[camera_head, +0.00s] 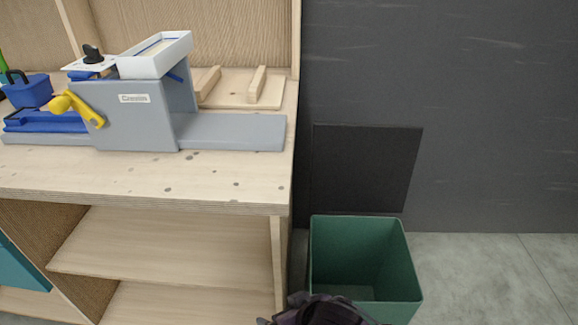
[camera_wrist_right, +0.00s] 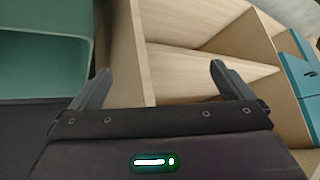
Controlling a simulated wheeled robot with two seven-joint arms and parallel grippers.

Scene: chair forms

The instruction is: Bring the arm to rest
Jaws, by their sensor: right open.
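My right gripper (camera_wrist_right: 157,85) is open in the right wrist view, its two fingers spread wide with nothing between them. Beyond the fingers are the shelves of the wooden workbench (camera_wrist_right: 195,70). In the head view a dark part of my right arm (camera_head: 318,312) shows at the bottom edge, in front of the green bin (camera_head: 365,265); its fingers cannot be made out there. My left gripper is in neither view.
The wooden workbench (camera_head: 230,180) stands at the left, bearing a grey machine (camera_head: 135,110) with a yellow handle (camera_head: 75,105) and a blue container (camera_head: 30,90). Open shelves (camera_head: 170,240) lie below. Right of the bin is bare floor (camera_head: 490,275) before a dark wall (camera_head: 480,110).

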